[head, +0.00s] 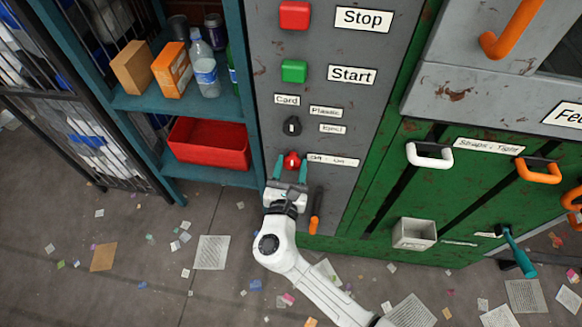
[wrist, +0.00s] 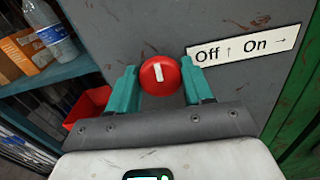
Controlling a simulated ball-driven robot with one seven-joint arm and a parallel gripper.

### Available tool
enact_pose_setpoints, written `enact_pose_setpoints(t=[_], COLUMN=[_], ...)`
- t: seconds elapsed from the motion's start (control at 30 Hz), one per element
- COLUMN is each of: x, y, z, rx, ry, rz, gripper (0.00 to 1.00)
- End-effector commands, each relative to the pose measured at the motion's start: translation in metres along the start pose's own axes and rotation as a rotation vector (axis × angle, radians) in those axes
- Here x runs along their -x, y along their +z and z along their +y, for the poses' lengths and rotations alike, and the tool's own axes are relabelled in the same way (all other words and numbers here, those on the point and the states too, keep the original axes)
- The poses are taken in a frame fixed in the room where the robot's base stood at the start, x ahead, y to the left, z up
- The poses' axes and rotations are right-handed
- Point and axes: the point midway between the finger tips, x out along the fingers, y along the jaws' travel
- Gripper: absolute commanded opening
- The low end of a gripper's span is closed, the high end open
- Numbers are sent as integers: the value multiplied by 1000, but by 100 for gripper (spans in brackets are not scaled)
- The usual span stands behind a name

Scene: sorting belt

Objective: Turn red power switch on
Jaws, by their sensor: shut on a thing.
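The red power switch (head: 292,160) is a round knob low on the grey control panel. In the wrist view the red power switch (wrist: 160,75) has a white mark that points roughly up. A label (wrist: 243,45) right of it reads "Off ↑ On →". My gripper (head: 289,168) is at the knob, with one teal finger on each side. In the wrist view my gripper (wrist: 161,84) is shut on the knob. The inner contact faces are hard to see.
Above the switch are a black selector knob (head: 292,126), a green Start button (head: 294,71) and a red Stop button (head: 295,15). A teal shelf (head: 185,103) with a red bin (head: 208,144) stands left.

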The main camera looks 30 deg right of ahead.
Motion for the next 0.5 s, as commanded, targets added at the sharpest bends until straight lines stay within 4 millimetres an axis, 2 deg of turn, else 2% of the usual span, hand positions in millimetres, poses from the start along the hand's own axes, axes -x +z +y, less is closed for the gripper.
enact_pose_setpoints(t=[0.5], x=[0], y=[-6], z=[-3], rx=[-432], ry=[0], rz=[-2], gripper=[20])
